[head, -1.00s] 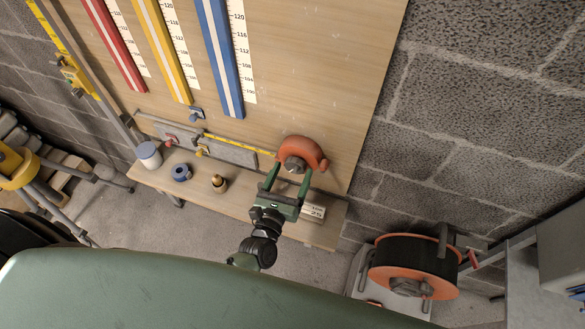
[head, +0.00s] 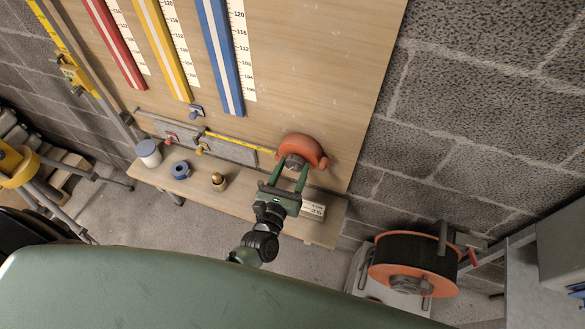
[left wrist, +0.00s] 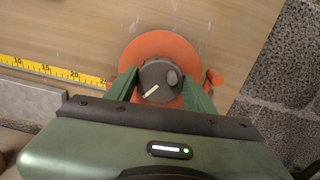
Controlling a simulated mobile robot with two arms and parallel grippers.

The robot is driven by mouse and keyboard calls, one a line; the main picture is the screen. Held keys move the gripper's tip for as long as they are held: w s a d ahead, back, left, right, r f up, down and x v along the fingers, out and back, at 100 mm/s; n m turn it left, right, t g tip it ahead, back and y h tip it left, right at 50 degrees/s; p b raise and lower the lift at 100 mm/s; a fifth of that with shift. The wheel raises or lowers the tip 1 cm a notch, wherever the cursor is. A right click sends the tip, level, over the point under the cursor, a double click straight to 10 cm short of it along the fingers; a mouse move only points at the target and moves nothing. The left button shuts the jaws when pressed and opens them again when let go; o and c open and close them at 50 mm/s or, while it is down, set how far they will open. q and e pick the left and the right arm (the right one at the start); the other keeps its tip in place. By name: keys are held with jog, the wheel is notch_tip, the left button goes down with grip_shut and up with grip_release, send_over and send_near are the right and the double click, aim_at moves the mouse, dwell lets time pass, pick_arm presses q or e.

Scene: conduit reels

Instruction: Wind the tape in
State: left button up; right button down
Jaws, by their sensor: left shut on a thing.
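An orange tape case (head: 308,146) is mounted low on the wooden board, with a dark grey round knob (head: 293,161) on its front. The knob has a white line in the left wrist view (left wrist: 158,80). My left gripper (head: 291,174) has its green fingers on either side of the knob, shut on it; they flank it in the left wrist view (left wrist: 160,92). A yellow measuring tape (head: 240,141) runs out leftward from the case above a grey ledge. In the left wrist view the tape (left wrist: 50,70) shows printed numbers. My right gripper is not in view.
A narrow shelf (head: 240,213) below holds a white pot (head: 148,153), a blue roll (head: 181,170), a brass-topped item (head: 218,181) and a number card. An orange-and-black reel (head: 414,262) stands right. Red, yellow and blue strips hang above.

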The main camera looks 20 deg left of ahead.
pick_arm(q)
jog(key=m, duration=0.3)
jog(key=shift+b, duration=0.4)
jog(key=m, duration=0.3)
jog(key=shift+d+m+b, duration=0.1)
jog(key=shift+m+b, duration=0.2)
jog(key=m, duration=0.7)
jog(key=m+p, duration=0.1)
jog(key=m, duration=1.3)
jog(key=shift+f, duration=0.25)
jog(key=shift+s, duration=0.1)
jog(key=o, duration=1.4)
jog(key=shift+c, duration=0.2)
